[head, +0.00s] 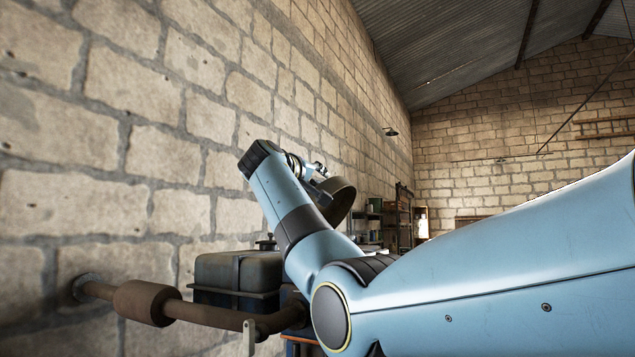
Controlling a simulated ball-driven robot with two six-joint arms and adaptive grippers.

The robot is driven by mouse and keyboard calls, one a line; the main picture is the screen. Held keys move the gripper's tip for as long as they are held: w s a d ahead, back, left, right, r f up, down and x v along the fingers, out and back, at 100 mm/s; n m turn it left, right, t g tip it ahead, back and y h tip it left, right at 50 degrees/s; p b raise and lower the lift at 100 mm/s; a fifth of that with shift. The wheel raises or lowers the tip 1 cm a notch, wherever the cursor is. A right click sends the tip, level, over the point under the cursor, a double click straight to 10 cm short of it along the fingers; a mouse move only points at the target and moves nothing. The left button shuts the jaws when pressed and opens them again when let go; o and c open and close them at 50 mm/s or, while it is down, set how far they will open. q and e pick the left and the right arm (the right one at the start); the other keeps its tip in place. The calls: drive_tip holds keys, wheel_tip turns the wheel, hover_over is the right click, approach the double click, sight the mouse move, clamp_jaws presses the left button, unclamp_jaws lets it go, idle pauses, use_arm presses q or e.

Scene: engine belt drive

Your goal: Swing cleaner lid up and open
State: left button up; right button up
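My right arm comes in from the right and bends up to the left, across the middle of the head view. Its gripper (320,173) shows small behind the wrist, partly hidden by my own arm link. A dark brown, curved, bowl-like piece (343,194), which looks like the cleaner lid, stands tilted just below and right of the gripper. The two appear to touch or nearly touch; whether the fingers are shut on it is too small to tell. The cleaner's body is hidden behind my arm. My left gripper is not in view.
A dark grey tank (228,270) in a strapped frame stands left of my forearm. A rusty pipe with a thick muffler (146,303) runs in front of it. A stone wall (120,150) is close on the left. Shelves (397,222) stand far back.

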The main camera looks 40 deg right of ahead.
drive_tip(key=shift+w+a+f, duration=0.15)
drive_tip(key=shift+a+f, duration=0.05)
drive_tip(key=shift+f, duration=0.35)
drive_tip(key=shift+a, duration=0.3)
drive_tip(key=v, duration=1.1)
drive_tip(key=shift+s+r, duration=0.4)
drive_tip(key=shift+r, duration=0.05)
